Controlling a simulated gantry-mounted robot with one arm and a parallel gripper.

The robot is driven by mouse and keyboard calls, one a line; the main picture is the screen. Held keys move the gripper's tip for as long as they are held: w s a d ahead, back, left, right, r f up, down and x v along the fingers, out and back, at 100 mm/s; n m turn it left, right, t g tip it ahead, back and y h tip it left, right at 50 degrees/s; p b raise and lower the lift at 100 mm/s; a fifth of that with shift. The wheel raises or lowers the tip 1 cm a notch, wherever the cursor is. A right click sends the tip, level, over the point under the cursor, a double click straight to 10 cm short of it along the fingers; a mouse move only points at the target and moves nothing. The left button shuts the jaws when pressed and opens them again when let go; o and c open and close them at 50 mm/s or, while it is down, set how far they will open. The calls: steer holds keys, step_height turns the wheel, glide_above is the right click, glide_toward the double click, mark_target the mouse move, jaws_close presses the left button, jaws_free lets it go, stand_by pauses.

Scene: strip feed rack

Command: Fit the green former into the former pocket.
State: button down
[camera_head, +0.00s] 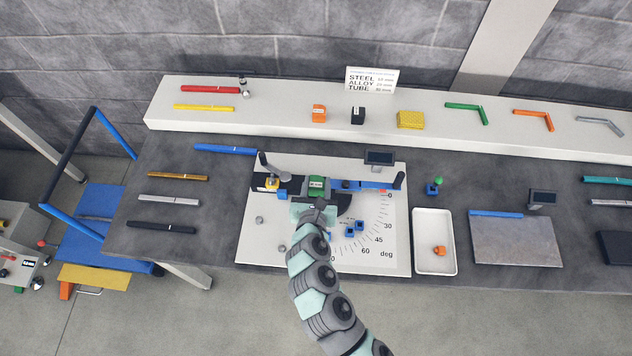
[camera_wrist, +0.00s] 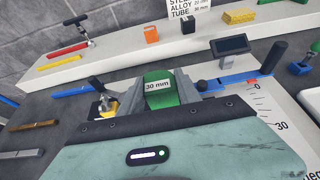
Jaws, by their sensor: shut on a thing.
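The green former (camera_head: 317,182) is a block with a white label, which reads 30 mm in the wrist view (camera_wrist: 160,96). My gripper (camera_head: 316,188) is shut on it, with one grey finger on each side of the block in the wrist view (camera_wrist: 162,90). The former is over the back part of the white bending board (camera_head: 265,220), near the bender's blue arm (camera_head: 375,185). The former pocket cannot be made out; my gripper and the former cover that area. I cannot tell whether the former touches the board or is above it.
A yellow clamp with a lever (camera_head: 271,182) stands just left of the former. A small display (camera_head: 380,158) is behind and right. Orange (camera_head: 319,113) and black (camera_head: 358,115) blocks sit on the back shelf. A white tray (camera_head: 422,263) stands right of the board.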

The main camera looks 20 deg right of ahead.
mark_target(316, 194)
steer(key=shift+f+b, duration=2.05)
steer(key=shift+f, duration=0.8)
steer(key=shift+f+b, duration=0.55)
steer(key=shift+f, duration=0.85)
steer(key=c, duration=0.8)
jaws_free()
steer(key=shift+o, duration=0.2)
steer(key=shift+a, duration=0.1)
steer(key=v, duration=1)
steer(key=shift+s+r, duration=0.25)
steer(key=shift+a, duration=0.1)
